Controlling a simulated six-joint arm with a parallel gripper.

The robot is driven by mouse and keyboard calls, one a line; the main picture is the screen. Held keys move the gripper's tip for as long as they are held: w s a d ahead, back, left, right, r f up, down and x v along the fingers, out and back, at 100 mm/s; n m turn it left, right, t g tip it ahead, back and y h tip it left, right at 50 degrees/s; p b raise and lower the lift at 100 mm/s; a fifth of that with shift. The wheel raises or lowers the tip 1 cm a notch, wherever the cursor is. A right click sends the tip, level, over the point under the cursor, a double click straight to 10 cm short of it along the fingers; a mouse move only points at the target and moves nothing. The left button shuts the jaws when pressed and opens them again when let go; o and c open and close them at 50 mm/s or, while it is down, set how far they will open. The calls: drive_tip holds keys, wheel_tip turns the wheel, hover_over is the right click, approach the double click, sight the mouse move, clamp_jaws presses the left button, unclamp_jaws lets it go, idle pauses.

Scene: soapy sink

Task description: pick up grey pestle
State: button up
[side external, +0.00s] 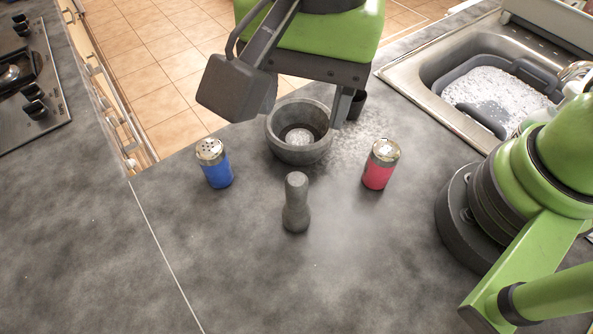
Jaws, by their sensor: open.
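The grey pestle (296,204) stands upright on the dark grey counter, near the middle of the side external view. Nothing is touching it. My gripper (306,108) is at the top of the view, farther back than the pestle and apart from it. It is open, its fingers spread to either side of the grey mortar's rim in the picture. I cannot tell its exact height above the mortar. No object shows between the fingers.
The grey mortar (299,151) stands behind the pestle with pale material inside. A blue shaker (216,170) stands to the left and a red shaker (378,172) to the right. A foamy sink (425,78) is at upper right. The front counter is clear.

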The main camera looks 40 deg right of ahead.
sight(296, 179)
drive_tip(key=shift+s+a+f+m+h, duration=0.15)
drive_tip(key=shift+s+a+f, duration=0.1)
drive_tip(key=shift+a+f, duration=0.35)
drive_tip(key=shift+s+a+f+m+h, duration=0.15)
drive_tip(key=shift+s+a+f, duration=0.2)
drive_tip(key=shift+f, duration=0.3)
wheel_tip(296, 179, down, 4)
drive_tip(key=shift+f, duration=0.25)
drive_tip(key=shift+s+f, duration=0.15)
drive_tip(key=shift+f, duration=2.6)
drive_tip(key=c, duration=0.9)
drive_tip(key=shift+c, duration=0.2)
